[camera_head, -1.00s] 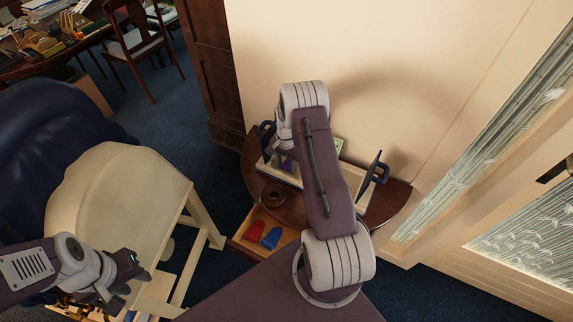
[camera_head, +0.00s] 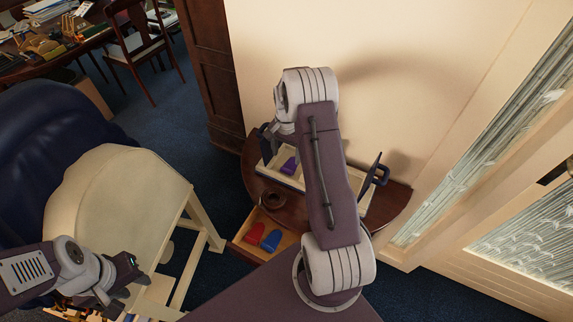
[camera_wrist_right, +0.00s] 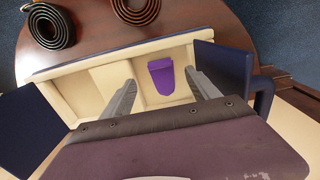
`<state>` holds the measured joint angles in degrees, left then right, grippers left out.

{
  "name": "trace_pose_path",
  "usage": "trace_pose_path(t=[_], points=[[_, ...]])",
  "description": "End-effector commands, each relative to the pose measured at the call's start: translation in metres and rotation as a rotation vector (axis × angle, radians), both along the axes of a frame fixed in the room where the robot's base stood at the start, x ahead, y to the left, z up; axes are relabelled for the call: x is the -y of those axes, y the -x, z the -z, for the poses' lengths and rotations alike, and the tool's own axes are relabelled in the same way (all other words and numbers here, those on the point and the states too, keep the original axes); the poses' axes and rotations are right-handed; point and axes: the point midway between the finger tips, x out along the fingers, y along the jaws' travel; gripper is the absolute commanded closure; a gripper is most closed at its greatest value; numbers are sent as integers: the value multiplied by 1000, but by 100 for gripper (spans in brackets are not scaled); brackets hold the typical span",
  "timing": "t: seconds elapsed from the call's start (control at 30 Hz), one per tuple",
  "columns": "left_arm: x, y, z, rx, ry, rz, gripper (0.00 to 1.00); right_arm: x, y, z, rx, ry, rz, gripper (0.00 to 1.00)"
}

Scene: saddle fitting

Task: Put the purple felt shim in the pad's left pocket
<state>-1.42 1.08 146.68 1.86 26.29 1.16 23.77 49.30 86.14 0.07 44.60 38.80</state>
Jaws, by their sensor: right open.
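The purple felt shim (camera_head: 289,165) lies flat inside the left end compartment of a cream, divided tray-like piece with dark blue end flaps (camera_head: 283,179), which seems to be the pad. In the right wrist view the shim (camera_wrist_right: 161,75) lies beside the right-hand blue flap (camera_wrist_right: 222,72), clear of the compartment's walls. My right gripper (camera_wrist_right: 160,84) is open, its fingers apart on either side of the shim in the picture, with no visible contact. In the head view my arm hides part of the pad. My left gripper (camera_head: 130,272) hangs empty at lower left, its jaw opening unclear.
The pad stands on a dark wooden half-round table (camera_head: 390,203) against the wall. A coiled brown strap (camera_head: 272,198) lies in front of it. An open drawer (camera_head: 238,246) holds a red shim (camera_head: 255,233) and a blue shim (camera_head: 271,240). A cream stand (camera_head: 115,200) is left.

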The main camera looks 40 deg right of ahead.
Motion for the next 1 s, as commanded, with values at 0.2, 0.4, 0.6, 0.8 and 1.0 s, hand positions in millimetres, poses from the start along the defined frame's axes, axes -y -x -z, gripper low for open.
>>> trace_pose_path(t=[0.2, 0.4, 0.6, 0.8, 1.0], points=[[0, 0, 1, 0, 0, 0, 64, 0, 0, -35, 1, 0, 0, 30], [0, 0, 1, 0, 0, 0, 64, -3, 1, -42, 1, 0, -13, 30], [0, 0, 1, 0, 0, 0, 64, -91, 43, -74, 42, 10, -406, 30], [0, 0, 1, 0, 0, 0, 64, -168, 133, -88, 90, 32, -889, 30], [0, 0, 1, 0, 0, 0, 64, -186, 174, -85, 107, 43, -1071, 30]])
